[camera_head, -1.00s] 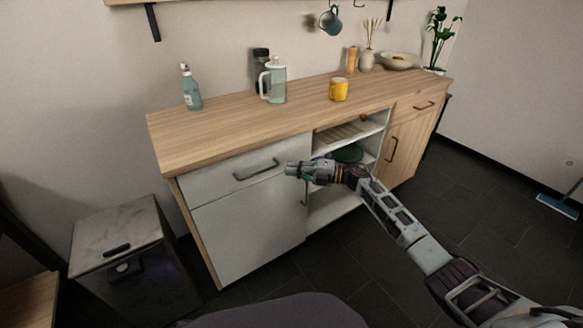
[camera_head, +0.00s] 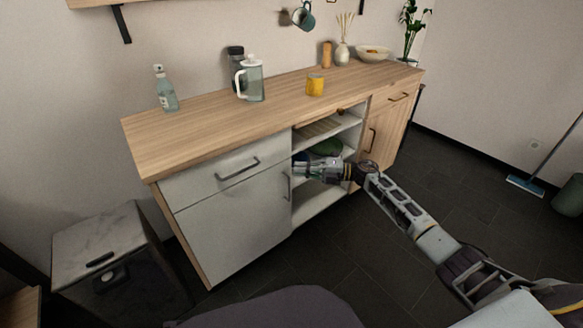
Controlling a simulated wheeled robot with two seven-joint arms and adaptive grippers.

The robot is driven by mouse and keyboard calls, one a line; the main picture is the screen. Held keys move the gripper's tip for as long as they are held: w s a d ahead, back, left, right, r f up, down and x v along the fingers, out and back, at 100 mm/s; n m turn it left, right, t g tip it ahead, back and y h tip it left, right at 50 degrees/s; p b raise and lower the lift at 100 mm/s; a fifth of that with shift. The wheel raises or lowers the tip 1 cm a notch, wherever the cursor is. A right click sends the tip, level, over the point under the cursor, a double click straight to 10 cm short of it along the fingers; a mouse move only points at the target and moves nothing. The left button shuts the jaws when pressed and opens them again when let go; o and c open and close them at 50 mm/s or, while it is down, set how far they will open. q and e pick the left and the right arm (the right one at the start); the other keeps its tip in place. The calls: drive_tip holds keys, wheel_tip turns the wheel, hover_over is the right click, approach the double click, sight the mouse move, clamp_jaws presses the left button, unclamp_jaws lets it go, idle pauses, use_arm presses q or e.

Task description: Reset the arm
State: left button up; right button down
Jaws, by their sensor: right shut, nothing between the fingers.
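My right arm reaches in from the lower right. My right gripper (camera_head: 301,165) is shut and empty, in front of the open shelves (camera_head: 325,196) of the wooden-topped cabinet (camera_head: 200,133). It points left, close to the right edge of the white door and drawer front. I cannot tell whether it touches the cabinet. My left gripper is not in view.
A green dish (camera_head: 327,147) sits on a shelf behind my right gripper. A bottle (camera_head: 165,90), a pitcher (camera_head: 252,80) and a yellow mug (camera_head: 315,85) stand on the counter. A bin (camera_head: 105,235) stands at the left.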

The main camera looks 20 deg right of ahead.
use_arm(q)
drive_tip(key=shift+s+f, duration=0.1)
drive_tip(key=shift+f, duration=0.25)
use_arm(e)
drive_tip(key=shift+s+d, duration=0.2)
drive_tip(key=shift+d, duration=0.25)
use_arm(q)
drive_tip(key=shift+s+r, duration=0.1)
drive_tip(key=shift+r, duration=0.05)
